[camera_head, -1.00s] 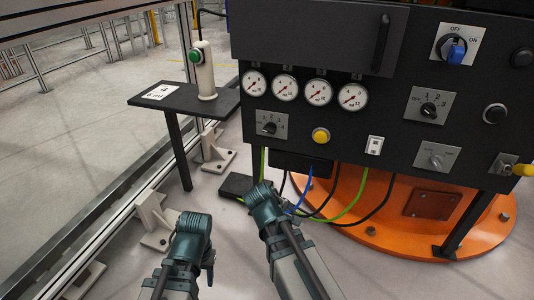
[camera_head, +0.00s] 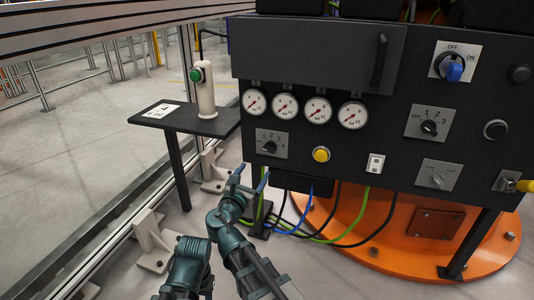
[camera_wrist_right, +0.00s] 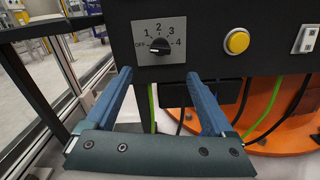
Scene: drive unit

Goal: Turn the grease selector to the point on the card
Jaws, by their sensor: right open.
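A black selector knob (camera_head: 270,146) on a grey plate marked OFF and 1 to 4 sits below the gauges at the panel's left. It is large in the right wrist view (camera_wrist_right: 160,46); its handle lies roughly sideways, and I cannot tell which mark it points at. A similar selector (camera_head: 429,128) is at the upper right. The white card (camera_head: 162,111) lies on the dark shelf; its print is too small to read surely. My right gripper (camera_head: 251,176) is open and empty, just below and in front of the left selector. My left arm shows, but its fingers do not.
A yellow button (camera_head: 321,154) and a white switch (camera_head: 376,164) are right of the left selector. A post with a green button (camera_head: 196,75) stands on the shelf (camera_head: 225,124). Cables (camera_head: 330,238) hang below the panel near the orange base (camera_head: 380,247).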

